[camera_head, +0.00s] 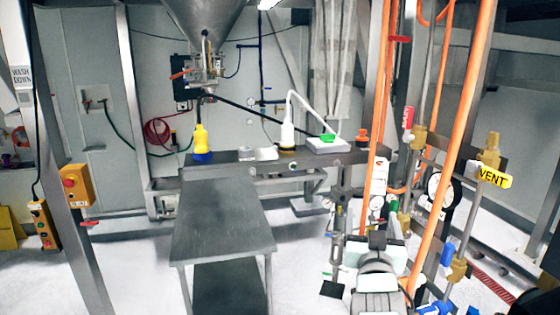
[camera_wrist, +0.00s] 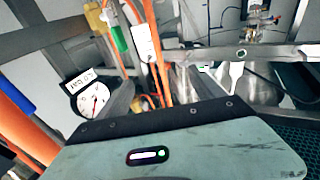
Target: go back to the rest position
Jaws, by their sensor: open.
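My arm is at the lower right of the head view, in front of the orange pipes. My gripper (camera_head: 378,241) is small there and its fingers are hard to make out. It appears empty, with nothing seen held in it. The steel table (camera_head: 225,215) stands apart, to the left of my arm.
Orange pipes (camera_head: 470,120), valves and a yellow VENT tag (camera_head: 494,177) crowd the right side. A gauge (camera_wrist: 91,97) is close in the wrist view. A yellow-and-blue bottle (camera_head: 202,146) and a white bottle (camera_head: 288,135) stand on the back bench. Floor between table and arm looks clear.

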